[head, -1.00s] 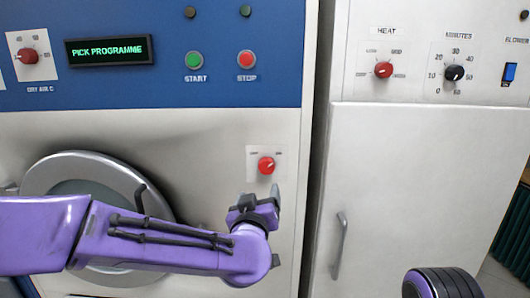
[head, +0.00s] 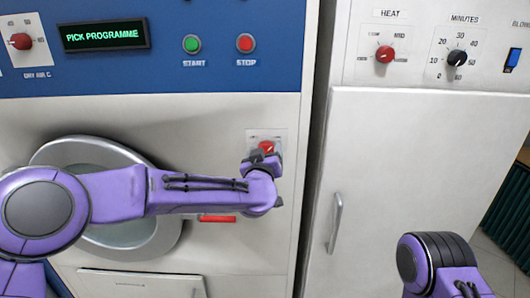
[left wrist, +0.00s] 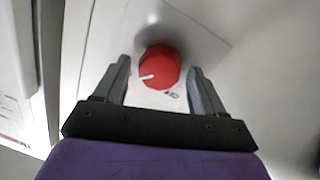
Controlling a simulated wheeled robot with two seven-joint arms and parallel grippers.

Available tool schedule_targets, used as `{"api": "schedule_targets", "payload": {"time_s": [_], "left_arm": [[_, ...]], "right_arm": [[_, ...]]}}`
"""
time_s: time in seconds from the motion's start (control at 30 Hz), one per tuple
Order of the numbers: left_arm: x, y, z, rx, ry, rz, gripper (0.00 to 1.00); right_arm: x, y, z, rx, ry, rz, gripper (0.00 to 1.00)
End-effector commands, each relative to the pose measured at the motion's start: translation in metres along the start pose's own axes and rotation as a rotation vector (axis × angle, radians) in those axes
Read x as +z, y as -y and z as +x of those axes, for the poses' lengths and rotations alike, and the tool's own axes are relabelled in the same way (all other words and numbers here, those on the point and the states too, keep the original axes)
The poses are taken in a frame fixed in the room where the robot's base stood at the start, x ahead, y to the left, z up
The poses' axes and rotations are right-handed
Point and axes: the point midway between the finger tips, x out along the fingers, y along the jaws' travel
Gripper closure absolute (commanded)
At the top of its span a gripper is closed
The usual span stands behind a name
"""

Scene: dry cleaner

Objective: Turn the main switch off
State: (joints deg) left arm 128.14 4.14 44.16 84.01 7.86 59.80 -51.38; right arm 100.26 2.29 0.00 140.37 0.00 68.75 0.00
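A red rotary knob (head: 266,147) with a white pointer mark sits on a small pale plate (head: 281,137) on the machine's front, below the stop button. I take it for the main switch; the plate's lettering is too small to read. In the left wrist view the knob (left wrist: 158,66) lies between my left gripper's two fingertips, and its pointer aims left and slightly down. My left gripper (head: 261,158) is open around the knob, with a gap on both sides. It hides the knob's lower part in the head view. My right gripper is out of view.
The blue panel holds a PICK PROGRAMME display (head: 105,36), a green start button (head: 191,44) and a red stop button (head: 245,43). A round door (head: 80,150) is behind my left arm. A second cabinet (head: 420,160) with a heat knob (head: 385,54) stands to the right.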

Motion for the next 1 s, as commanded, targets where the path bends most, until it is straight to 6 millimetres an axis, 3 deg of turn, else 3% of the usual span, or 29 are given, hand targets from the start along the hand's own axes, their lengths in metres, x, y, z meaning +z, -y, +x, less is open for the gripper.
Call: {"api": "schedule_targets", "payload": {"time_s": [0.03,0.13,0.57,1.0], "left_arm": [[0.000,0.000,0.000,0.000,0.000,0.000,0.48],[0.000,0.000,0.000,0.000,0.000,0.000,0.81],[0.003,0.001,0.000,0.003,-0.007,-0.071,0.81],[0.007,0.003,0.000,0.015,-0.042,-0.429,0.81]], "right_arm": [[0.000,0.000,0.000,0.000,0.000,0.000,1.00],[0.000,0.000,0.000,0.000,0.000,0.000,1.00],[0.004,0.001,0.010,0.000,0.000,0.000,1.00],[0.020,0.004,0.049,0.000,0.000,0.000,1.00]]}}
